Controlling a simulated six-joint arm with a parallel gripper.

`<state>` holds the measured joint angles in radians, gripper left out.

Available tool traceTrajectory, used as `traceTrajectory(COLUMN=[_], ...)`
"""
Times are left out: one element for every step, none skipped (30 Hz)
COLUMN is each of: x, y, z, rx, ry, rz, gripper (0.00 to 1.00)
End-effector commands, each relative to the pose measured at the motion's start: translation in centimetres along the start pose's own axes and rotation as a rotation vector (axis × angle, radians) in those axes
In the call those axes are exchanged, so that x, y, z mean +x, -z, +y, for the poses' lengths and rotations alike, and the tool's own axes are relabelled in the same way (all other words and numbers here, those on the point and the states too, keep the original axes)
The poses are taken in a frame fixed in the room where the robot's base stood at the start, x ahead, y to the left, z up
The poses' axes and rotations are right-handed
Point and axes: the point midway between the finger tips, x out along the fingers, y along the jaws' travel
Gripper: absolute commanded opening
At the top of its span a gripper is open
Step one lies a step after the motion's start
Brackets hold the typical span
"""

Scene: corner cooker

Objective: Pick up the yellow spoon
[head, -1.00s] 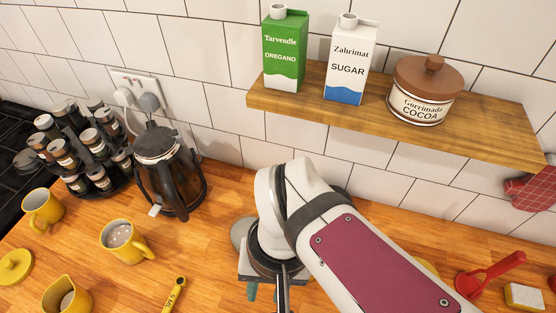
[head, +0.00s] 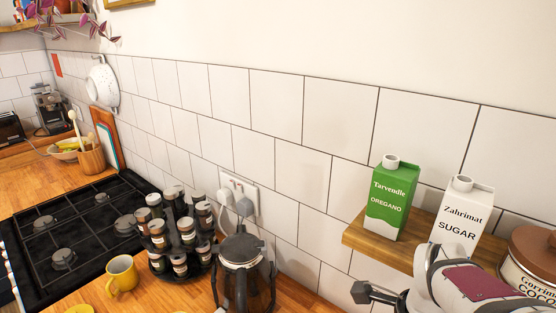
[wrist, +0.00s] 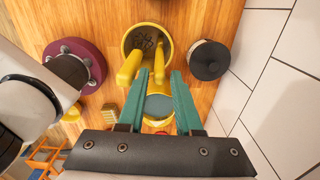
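No yellow spoon can be made out for sure in the head view now. In the wrist view, a yellow pot (wrist: 166,32) holds a dark whisk-like tool, and a thick yellow handle (wrist: 129,68) sticks up from it. A second yellow handle (wrist: 159,63) shows between my fingertips; I cannot tell whether either belongs to a spoon. My gripper (wrist: 160,74) has its two green fingers apart, with no visible grip on anything.
A coffee pot (head: 243,268), spice rack (head: 180,235) and yellow mug (head: 122,274) stand on the counter. The shelf (head: 360,234) bears an oregano carton (head: 390,200), a sugar carton (head: 460,220) and a cocoa jar (head: 530,262). A dark-lidded jar (wrist: 209,60) stands near the wall.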

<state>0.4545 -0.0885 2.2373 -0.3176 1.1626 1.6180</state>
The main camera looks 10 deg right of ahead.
Motion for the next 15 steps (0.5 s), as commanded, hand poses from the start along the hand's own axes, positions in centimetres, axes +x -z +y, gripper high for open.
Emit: traceTrajectory(x=[1.0, 1.7, 2.5, 3.1, 3.6, 4.1, 4.3, 4.5, 4.6, 4.6, 4.6, 4.6, 4.6, 4.6, 4.6], y=[0.0, 0.0, 0.1, 0.0, 0.0, 0.0, 0.0, 0.0, 0.0, 0.0, 0.0, 0.0, 0.0, 0.0, 0.0], z=[0.1, 0.1, 0.1, 0.1, 0.1, 0.1, 0.1, 0.1, 0.1, 0.0, 0.0, 0.0, 0.0, 0.0, 0.0], rx=[-0.001, 0.0, -0.002, -0.002, -0.001, -0.001, -0.001, -0.002, -0.002, -0.002, -0.002, -0.002, -0.002, -0.002, -0.002], ry=[-0.006, -0.006, -0.005, -0.005, -0.005, -0.004, -0.003, -0.002, 0.0, 0.0, 0.001, 0.001, 0.001, 0.001, 0.001], rz=[0.002, 0.002, 0.002, 0.002, 0.001, 0.001, 0.001, 0.001, 0.0, 0.0, -0.001, -0.001, -0.001, -0.001, -0.001], gripper=[0.34, 0.34, 0.34, 0.34, 0.34, 0.34, 0.34, 0.34, 0.34, 0.34, 0.34, 0.34, 0.34, 0.34, 0.27])
